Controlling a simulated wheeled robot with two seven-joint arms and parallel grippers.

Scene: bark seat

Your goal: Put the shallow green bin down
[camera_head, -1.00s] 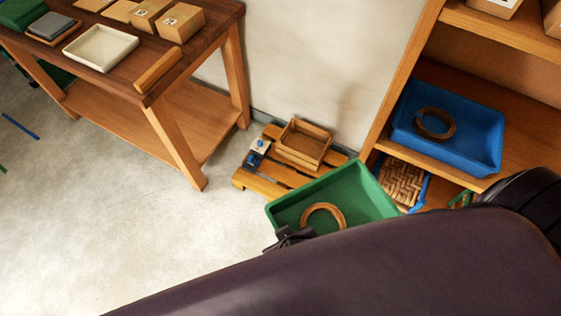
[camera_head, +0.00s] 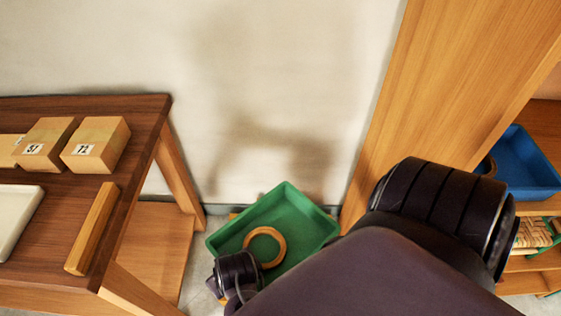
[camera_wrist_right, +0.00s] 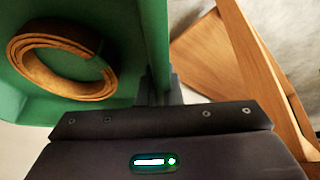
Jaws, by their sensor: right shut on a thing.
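The shallow green bin (camera_head: 287,200) is in the lower middle of the head view, with a tan ring (camera_head: 270,240) lying inside it. In the right wrist view the bin (camera_wrist_right: 115,60) fills the upper left, and the ring (camera_wrist_right: 60,62) lies on its floor. My right gripper (camera_wrist_right: 158,90) is shut on the bin's side wall, one finger on either side. In the head view my right wrist and forearm cover the bin's near side, and the fingertips cannot be made out. What lies under the bin is mostly hidden. My left gripper is not in view.
A wooden table (camera_head: 140,120) with boxes (camera_head: 97,145) and a white tray (camera_head: 14,215) stands left of the bin. A wooden shelf unit (camera_head: 440,90) with a blue bin (camera_head: 530,165) stands right. The wall (camera_head: 290,90) is behind.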

